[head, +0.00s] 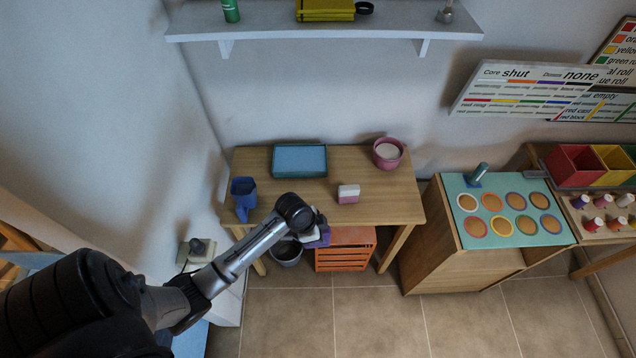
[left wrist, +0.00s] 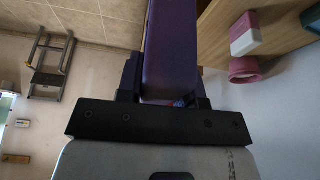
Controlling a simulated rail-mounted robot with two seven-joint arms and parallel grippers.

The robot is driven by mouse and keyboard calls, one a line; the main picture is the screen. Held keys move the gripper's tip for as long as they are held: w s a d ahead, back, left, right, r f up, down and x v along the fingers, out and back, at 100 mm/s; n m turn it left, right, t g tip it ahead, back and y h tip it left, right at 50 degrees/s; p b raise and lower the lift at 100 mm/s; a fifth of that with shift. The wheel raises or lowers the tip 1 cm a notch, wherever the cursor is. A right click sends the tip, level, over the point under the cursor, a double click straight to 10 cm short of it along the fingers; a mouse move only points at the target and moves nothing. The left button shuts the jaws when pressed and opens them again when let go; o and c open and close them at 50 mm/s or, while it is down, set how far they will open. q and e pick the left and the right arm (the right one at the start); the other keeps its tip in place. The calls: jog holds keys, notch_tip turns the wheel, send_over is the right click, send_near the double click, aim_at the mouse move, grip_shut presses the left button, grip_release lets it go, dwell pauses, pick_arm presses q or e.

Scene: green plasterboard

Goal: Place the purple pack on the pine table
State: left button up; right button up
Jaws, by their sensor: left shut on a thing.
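The purple pack (left wrist: 171,50) is between the two dark fingers of my left gripper (left wrist: 166,88) in the left wrist view, and the fingers are shut on it. In the head view the purple pack (head: 323,238) shows partly past my left wrist, at the front edge of the pine table (head: 376,207). My arm hides part of the pack and most of the left gripper (head: 313,227). I cannot tell the pack's exact height over the table edge. My right gripper is in neither view.
On the table are a blue tray (head: 300,160), a blue jug (head: 243,196), a pink bowl (head: 388,154) and a pink-and-white block (head: 348,194). An orange crate (head: 345,257) and a grey bucket (head: 287,252) are below. The table's right front is bare. A shelf (head: 400,28) hangs above.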

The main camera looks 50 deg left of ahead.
pick_arm(q)
jog(key=shift+m, duration=0.5)
jog(key=w+a+f+b, duration=0.2)
jog(key=a+f+b, duration=0.4)
jog(key=a+b, duration=0.1)
jog(key=w+a+f+b, duration=0.1)
jog(key=a+f+b, duration=0.5)
jog(key=a+b, duration=0.2)
jog(key=w+a+f+b, duration=0.2)
jog(key=a+f+b, duration=0.4)
jog(key=a, duration=0.5)
jog(key=shift+w+f+b, duration=0.25)
jog(key=shift+w+b, duration=0.05)
jog(key=shift+b, duration=0.55)
jog(key=shift+r, duration=0.1)
jog(key=o, duration=1.1)
jog(key=shift+c, duration=0.2)
